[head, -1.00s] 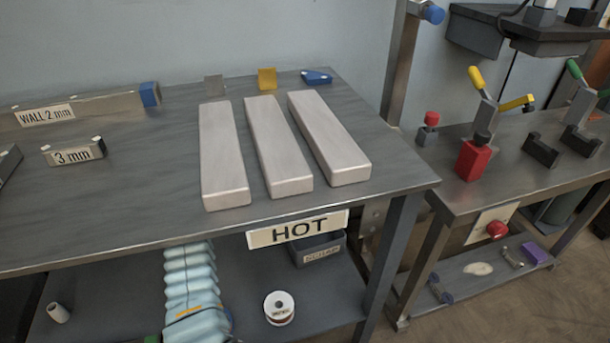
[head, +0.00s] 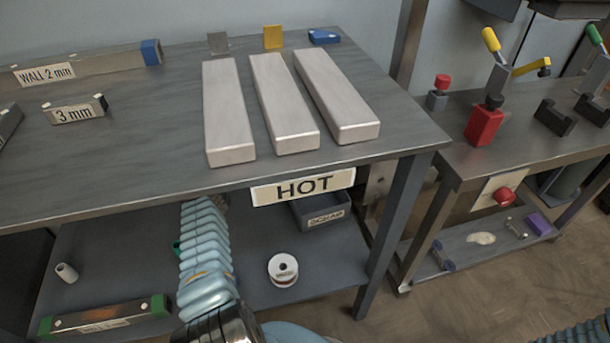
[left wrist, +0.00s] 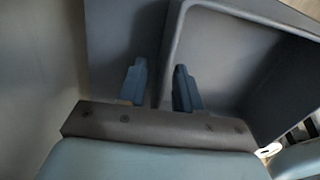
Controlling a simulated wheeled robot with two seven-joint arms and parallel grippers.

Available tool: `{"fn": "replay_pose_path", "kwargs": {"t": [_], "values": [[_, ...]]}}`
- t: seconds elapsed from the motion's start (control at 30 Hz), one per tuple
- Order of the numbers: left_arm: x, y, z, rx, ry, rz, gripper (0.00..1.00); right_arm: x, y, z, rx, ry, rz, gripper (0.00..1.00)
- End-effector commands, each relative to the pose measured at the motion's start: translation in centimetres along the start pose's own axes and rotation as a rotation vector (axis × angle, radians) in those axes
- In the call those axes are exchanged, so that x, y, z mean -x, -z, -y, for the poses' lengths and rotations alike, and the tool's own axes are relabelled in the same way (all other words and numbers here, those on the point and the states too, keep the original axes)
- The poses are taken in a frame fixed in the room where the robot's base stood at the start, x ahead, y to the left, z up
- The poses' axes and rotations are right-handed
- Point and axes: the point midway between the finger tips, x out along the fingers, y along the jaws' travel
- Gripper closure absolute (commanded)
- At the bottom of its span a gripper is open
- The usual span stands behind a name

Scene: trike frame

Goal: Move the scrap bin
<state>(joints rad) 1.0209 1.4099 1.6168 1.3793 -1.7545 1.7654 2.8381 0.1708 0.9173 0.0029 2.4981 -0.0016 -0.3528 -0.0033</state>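The scrap bin (head: 325,219) is a dark grey open box with a SCRAP label, on the lower shelf under the HOT sign. The table top and sign hide part of it in the head view. In the left wrist view, the bin's rim and wall (left wrist: 168,45) run between the two blue fingers of my left gripper (left wrist: 160,85). The fingers stand apart, one on each side of the wall, the right one inside the bin. My right gripper is not in view.
Three pale metal bars (head: 285,103) lie on the table top above, with the HOT sign (head: 303,187) on its front edge. A white spool (head: 283,268) stands on the lower shelf (head: 325,265) near the bin. A table leg (head: 393,235) is to the right.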

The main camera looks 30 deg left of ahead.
Motion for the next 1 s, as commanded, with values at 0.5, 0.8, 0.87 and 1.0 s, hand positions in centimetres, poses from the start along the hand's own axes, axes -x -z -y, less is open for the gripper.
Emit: {"fn": "replay_pose_path", "kwargs": {"t": [0.5, 0.8, 0.87, 1.0], "values": [[-0.43, 0.00, 0.01, 0.000, 0.000, 0.000, 0.87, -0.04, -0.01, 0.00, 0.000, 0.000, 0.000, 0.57], [-0.42, 0.00, 0.01, -0.001, 0.000, 0.000, 1.00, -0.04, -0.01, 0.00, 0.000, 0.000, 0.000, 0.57], [-0.42, 0.00, 0.01, -0.001, 0.000, 0.000, 1.00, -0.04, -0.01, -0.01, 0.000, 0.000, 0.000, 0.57], [-0.43, 0.02, -0.08, -0.004, 0.000, 0.000, 1.00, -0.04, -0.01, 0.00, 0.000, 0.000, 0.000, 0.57]]}}
